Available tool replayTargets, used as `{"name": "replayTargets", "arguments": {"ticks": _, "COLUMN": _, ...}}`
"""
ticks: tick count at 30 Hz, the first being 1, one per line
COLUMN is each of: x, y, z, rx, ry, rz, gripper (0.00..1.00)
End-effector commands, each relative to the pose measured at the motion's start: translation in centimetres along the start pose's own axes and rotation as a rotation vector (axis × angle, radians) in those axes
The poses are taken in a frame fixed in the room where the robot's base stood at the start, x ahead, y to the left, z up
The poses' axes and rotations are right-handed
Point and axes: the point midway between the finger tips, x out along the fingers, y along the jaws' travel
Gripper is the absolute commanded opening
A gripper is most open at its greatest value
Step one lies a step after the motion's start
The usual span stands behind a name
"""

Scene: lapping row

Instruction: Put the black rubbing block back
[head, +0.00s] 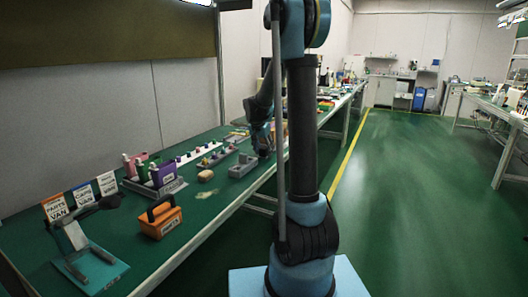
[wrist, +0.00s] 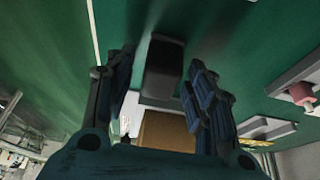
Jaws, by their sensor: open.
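A black block (wrist: 164,66), which looks like the rubbing block, shows upper middle in the wrist view against the green table top. My gripper (wrist: 160,76) is open, with one finger on each side of the block. Gaps show between the block and the fingers; I cannot tell whether it touches anything there. In the head view my gripper (head: 264,147) is low over the bench, at the right end of a grey open tray (head: 243,165). The black block cannot be made out in the head view.
The green bench (head: 205,217) also bears an orange box with a black handle (head: 160,217), a purple container (head: 164,174), a tan block (head: 205,175) and a press-like stand (head: 85,255). In the wrist view a brown box-like thing (wrist: 167,131) lies below the black block.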

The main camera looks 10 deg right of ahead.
Motion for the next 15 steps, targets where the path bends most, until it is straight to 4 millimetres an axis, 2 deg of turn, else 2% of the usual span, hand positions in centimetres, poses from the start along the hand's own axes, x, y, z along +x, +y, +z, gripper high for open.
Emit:
{"name": "replayTargets", "arguments": {"ticks": 5, "x": -1.7, "y": 0.0, "z": 0.1, "rx": -0.001, "ry": 0.000, "rz": 0.000, "gripper": 0.50}}
{"name": "replayTargets", "arguments": {"ticks": 15, "x": -7.7, "y": 0.0, "z": 0.1, "rx": -0.001, "ry": 0.000, "rz": -0.001, "gripper": 0.50}}
